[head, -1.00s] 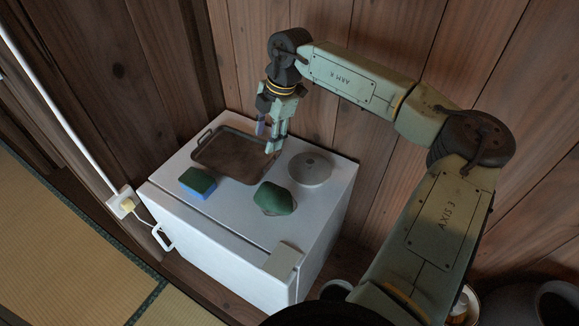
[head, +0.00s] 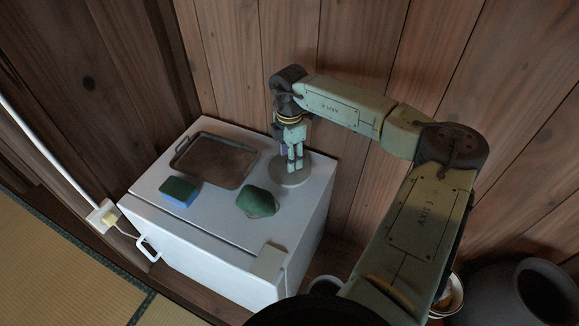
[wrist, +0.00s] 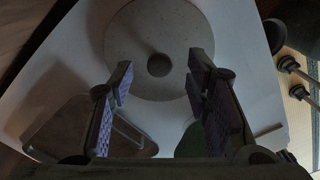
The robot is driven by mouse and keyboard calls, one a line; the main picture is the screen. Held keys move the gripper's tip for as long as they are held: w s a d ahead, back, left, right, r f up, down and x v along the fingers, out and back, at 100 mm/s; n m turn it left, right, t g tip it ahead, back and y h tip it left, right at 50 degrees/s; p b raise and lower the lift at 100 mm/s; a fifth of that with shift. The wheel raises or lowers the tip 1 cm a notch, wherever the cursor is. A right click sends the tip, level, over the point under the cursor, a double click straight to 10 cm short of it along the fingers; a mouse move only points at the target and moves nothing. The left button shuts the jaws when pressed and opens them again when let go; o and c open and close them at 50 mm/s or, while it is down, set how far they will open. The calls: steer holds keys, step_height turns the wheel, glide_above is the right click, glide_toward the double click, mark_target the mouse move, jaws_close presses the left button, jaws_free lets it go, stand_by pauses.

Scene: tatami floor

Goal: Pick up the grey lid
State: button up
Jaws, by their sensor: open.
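The grey lid (head: 287,172) is a round flat disc lying on top of the white fridge, at its back right. In the wrist view the lid (wrist: 180,25) fills the upper middle, with a round dark knob (wrist: 159,65) near its centre. My gripper (head: 294,165) is in front of the lid in the head view and covers part of it. In the wrist view my gripper (wrist: 160,85) has its fingers spread wide, with the knob seen between and just beyond the fingertips. Nothing is held. I cannot tell the exact height above the lid.
A brown tray (head: 214,160) lies left of the lid on the white fridge (head: 215,215). A green lumpy object (head: 256,202) sits in front of the lid. A blue and green sponge (head: 179,191) is near the front left. A wooden wall stands close behind.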

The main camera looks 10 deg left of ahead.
step_height(320, 180, down, 2)
steer(key=shift+f, duration=0.25)
steer(key=shift+c, duration=0.4)
jaws_close()
